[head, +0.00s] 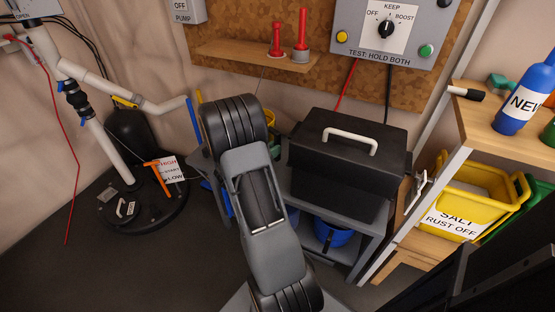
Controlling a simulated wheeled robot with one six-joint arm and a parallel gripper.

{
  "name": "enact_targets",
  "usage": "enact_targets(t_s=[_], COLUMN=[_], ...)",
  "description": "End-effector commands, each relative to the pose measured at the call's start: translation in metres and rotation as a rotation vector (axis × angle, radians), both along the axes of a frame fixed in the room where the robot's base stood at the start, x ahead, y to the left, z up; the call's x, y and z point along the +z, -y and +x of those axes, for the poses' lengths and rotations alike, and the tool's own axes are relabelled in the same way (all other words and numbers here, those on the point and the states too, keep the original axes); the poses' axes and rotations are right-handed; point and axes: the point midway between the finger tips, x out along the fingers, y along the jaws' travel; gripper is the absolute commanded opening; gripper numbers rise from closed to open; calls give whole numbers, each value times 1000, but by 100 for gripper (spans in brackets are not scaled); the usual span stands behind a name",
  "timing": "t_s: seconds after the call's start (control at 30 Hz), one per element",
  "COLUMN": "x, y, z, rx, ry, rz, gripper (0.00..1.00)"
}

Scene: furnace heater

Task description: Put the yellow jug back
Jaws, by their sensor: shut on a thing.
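My arm (262,215) reaches up and away through the middle of the head view. My gripper is hidden beyond the thick dark joint at the arm's far end, so its fingers do not show. No whole jug is in sight.
A black toolbox (345,150) sits on a grey cart, right of my arm. A blue bucket (333,235) is below. A yellow bin (460,205), a blue bottle (522,100) and wooden shelves stand right. White pipes and a black base (140,212) stand left.

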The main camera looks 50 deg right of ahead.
Motion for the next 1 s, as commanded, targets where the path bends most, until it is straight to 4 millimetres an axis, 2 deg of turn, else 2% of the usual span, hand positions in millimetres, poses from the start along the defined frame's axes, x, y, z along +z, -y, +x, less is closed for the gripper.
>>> enact_targets(t_s=[0.03,0.17,0.3,0.63,0.9,1.0], x=[-2,-1,-22,-39,-72,-71], y=[13,37,36,35,38,39], z=[2,8,9,9,10,10], rx=[-4,-3,2,1,1,2], ry=[1,1,-3,-1,1,1], rz=[-1,-1,1,0,-1,-1], gripper=[0,0,0,0,0,0])
